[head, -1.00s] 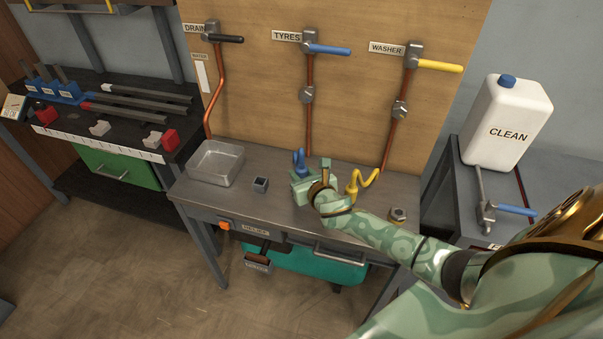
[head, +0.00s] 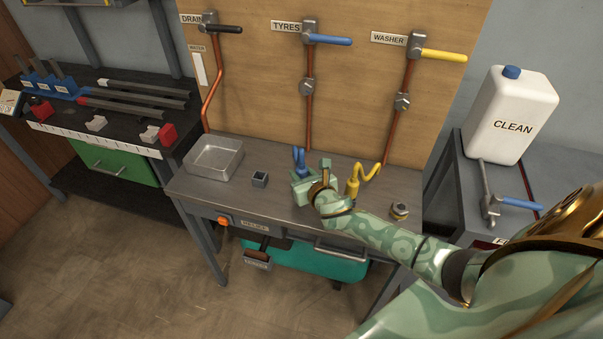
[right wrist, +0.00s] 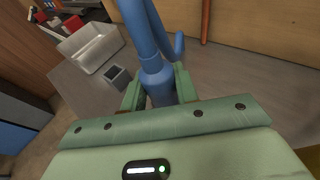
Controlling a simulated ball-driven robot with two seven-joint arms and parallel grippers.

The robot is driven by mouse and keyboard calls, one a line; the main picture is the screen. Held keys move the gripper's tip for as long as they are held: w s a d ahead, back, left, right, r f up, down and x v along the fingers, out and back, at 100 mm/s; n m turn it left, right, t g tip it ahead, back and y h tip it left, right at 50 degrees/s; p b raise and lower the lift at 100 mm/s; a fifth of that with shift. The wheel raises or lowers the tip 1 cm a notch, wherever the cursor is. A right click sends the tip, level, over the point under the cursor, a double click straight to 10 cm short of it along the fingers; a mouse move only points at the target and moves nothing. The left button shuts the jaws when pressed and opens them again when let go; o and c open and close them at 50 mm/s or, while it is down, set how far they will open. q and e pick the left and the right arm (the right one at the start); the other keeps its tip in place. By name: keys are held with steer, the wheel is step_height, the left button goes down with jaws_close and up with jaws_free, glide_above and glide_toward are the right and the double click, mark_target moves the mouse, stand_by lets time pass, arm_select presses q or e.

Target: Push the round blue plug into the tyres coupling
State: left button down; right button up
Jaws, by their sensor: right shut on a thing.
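The round blue plug (right wrist: 157,82) is held upright between the fingers of my right gripper (right wrist: 158,92), with its blue hose (right wrist: 143,25) curving up from it. In the head view the blue plug (head: 300,162) shows just above my right gripper (head: 308,181), low over the bench. The tyres coupling (head: 307,87) is a grey fitting on the copper pipe below the TYRES sign (head: 285,26), well above the gripper and apart from the plug. The plug's lower end is hidden by the gripper. My left gripper is not in view.
A metal tray (head: 213,172) and a small dark square holder (head: 260,179) stand left on the bench. A yellow plug with hose (head: 352,186) stands close right of my gripper. The washer coupling (head: 402,101) is on the right pipe.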

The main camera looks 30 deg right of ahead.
steer(key=shift+f+b, duration=0.35)
steer(key=shift+f, duration=0.1)
steer(key=o, duration=1.1)
steer(key=shift+c, duration=0.2)
steer(key=shift+s+r, duration=0.1)
steer(key=shift+s, duration=0.05)
steer(key=shift+s+r+p, duration=0.1)
steer(key=shift+s+p, duration=0.2)
steer(key=p+v, duration=0.3)
steer(key=v, duration=1.2)
steer(key=shift+s, duration=0.2)
steer(key=shift+a, duration=0.1)
